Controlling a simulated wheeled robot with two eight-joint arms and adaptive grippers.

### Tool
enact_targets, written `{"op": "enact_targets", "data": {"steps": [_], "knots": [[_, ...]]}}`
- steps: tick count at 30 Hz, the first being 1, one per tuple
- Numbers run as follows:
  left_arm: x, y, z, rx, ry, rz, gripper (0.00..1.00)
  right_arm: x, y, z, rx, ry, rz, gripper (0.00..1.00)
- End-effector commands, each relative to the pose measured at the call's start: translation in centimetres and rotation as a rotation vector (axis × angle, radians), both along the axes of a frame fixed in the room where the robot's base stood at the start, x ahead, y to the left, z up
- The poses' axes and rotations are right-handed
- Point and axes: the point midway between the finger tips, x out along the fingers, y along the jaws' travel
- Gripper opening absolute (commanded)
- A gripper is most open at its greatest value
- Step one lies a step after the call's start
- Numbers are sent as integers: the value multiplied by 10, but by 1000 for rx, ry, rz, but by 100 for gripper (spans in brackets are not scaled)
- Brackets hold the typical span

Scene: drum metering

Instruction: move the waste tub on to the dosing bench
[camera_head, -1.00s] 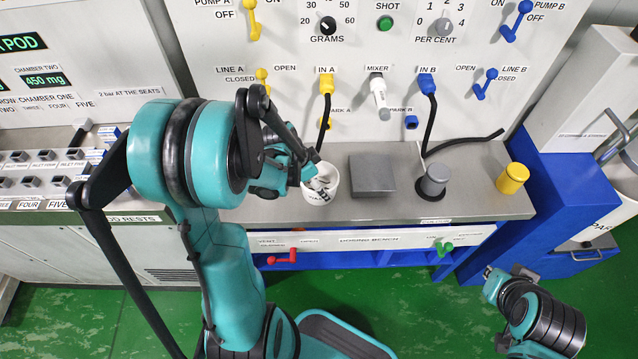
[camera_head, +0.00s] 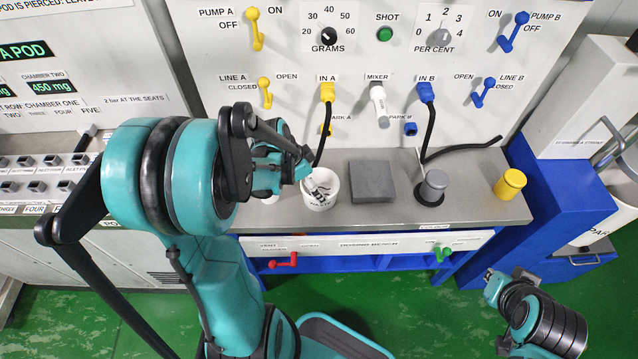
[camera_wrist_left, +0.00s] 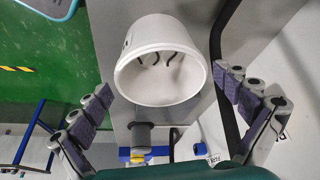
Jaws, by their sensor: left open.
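A white tub (camera_head: 322,198) with dark lettering too small to read stands on the grey dosing bench (camera_head: 465,208), left of a grey block. In the left wrist view the white tub (camera_wrist_left: 163,75) shows its open mouth, with several dark curved marks inside.
The grey block (camera_head: 372,182), a grey cylinder (camera_head: 433,186) and a yellow cylinder (camera_head: 510,184) stand on the bench. Black hoses run from IN A and IN B. Red (camera_head: 287,262) and green (camera_head: 441,254) handles are on the bench front. A pale round thing (camera_head: 270,199) is partly hidden by my arm.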

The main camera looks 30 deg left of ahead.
Motion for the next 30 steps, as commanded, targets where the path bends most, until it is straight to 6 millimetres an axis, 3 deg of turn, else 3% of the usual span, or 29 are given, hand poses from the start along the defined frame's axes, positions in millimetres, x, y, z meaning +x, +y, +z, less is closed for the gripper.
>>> {"op": "enact_targets", "data": {"steps": [1, 6, 14, 20, 24, 30], "knots": [[-4, 3, 16, -1, 1, 3, 100, 0, 0, 10, 0, 0, 0, 0], [-15, 11, 47, 0, -1, 2, 100, 0, 0, 23, 0, 0, 0, 0], [-23, 13, 71, 2, 0, 8, 100, 0, 0, 30, 0, 0, 0, 0], [-35, -24, 97, 33, -4, 151, 100, 0, 0, 30, 0, 0, 0, 0], [-53, -61, 121, 45, -51, 323, 100, 0, 0, 30, 0, 0, 0, 0], [-79, -98, 142, -5, -155, 519, 100, 0, 0, 30, 0, 0, 0, 0]]}}
